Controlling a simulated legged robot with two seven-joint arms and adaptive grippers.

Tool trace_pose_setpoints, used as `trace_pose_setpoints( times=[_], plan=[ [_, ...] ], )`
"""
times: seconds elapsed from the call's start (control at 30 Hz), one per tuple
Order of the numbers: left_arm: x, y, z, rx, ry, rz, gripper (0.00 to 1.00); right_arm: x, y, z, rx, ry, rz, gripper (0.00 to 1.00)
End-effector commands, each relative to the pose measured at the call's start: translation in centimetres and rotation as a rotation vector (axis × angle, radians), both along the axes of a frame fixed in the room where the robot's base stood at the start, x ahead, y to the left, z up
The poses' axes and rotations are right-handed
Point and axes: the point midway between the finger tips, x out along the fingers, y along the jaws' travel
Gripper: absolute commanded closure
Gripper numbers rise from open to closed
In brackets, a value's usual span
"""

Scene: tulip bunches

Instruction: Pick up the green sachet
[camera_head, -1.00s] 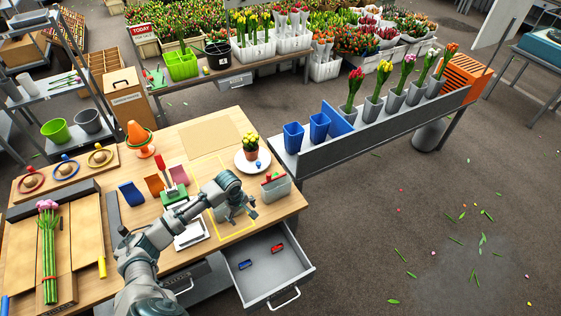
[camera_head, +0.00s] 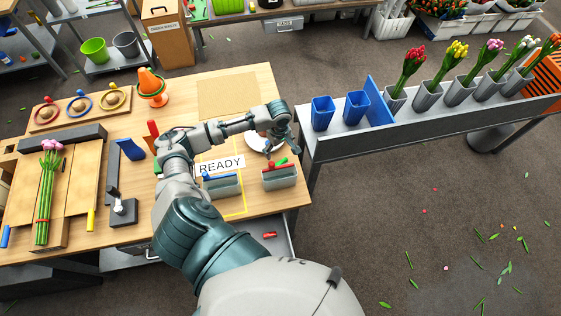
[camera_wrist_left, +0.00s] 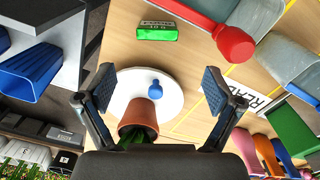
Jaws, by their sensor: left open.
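The green sachet (camera_wrist_left: 157,31) lies flat on the wooden table beyond the white plate in the left wrist view. It has dark lettering. In the head view a small green piece (camera_head: 282,161) shows between the plate and a grey bin. My left gripper (camera_wrist_left: 160,88) is open and empty, its fingers spread above the plate, with the sachet ahead of them and apart. In the head view my left gripper (camera_head: 279,143) hangs over the plate and hides much of it. My right gripper is not in view.
The white plate (camera_wrist_left: 172,105) carries a blue knobbed piece (camera_wrist_left: 155,89); a terracotta pot (camera_wrist_left: 139,114) shows close to the fingers. A red-handled thing (camera_wrist_left: 232,43) and grey bin (camera_head: 279,178) stand near the sachet. Blue cups (camera_head: 322,113) stand on the side bench.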

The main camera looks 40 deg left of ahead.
Motion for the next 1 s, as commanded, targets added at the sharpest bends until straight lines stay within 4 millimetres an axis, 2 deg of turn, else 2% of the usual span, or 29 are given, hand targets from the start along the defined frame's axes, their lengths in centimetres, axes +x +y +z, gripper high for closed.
trace_pose_setpoints(
  times=[0.1, 0.3, 0.5, 0.7, 0.97, 1.0],
  plan=[
    [0.0, -0.3, -2.6, 0.0, 0.003, -0.001, 0.08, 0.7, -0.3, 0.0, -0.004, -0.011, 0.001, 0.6],
    [0.1, 0.0, -4.9, -0.001, -0.001, -0.001, 0.08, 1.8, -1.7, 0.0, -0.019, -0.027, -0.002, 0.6],
    [0.1, 0.2, -7.2, -0.005, 0.001, 0.0, 0.08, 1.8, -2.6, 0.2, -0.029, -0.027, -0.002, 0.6],
    [0.1, 0.2, -10.0, -0.004, 0.0, -0.001, 0.08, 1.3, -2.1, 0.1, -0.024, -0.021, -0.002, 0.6],
    [0.1, -0.1, -10.3, -0.001, -0.002, -0.002, 0.08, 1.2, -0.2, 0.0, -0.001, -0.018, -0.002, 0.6],
    [0.1, -0.1, -10.3, -0.001, -0.002, -0.002, 0.13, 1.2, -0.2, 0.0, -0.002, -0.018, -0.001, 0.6]
  ],
)
